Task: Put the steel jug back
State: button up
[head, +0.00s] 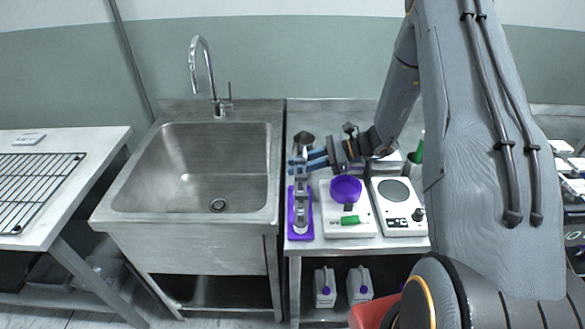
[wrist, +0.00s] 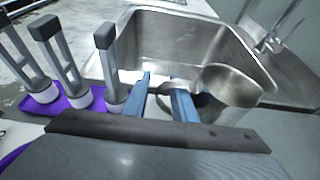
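The steel jug (wrist: 228,92) stands at the right of my fingers in the wrist view, close to the sink side. Its handle (wrist: 174,84) reaches toward my fingers. In the head view the jug is mostly hidden; a dark metal shape (head: 303,140) just behind my fingertips looks like its top. My gripper (head: 312,161) is over the left part of the steel table. Its blue fingers also show in the wrist view (wrist: 160,95), spread apart with a gap between them. The handle end lies by the right finger; I cannot tell whether they touch.
A purple tray (head: 290,228) with several grey upright tools stands just in front of my fingers. A scale with a purple bowl (head: 346,189) and a hotplate (head: 399,215) stand to its right. The steel sink (head: 190,170) at left is empty. A wire rack (head: 35,180) lies farther left.

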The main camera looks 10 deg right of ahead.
jog(key=b+v, duration=0.3)
jog(key=v, duration=0.7)
jog(key=shift+b, duration=0.3)
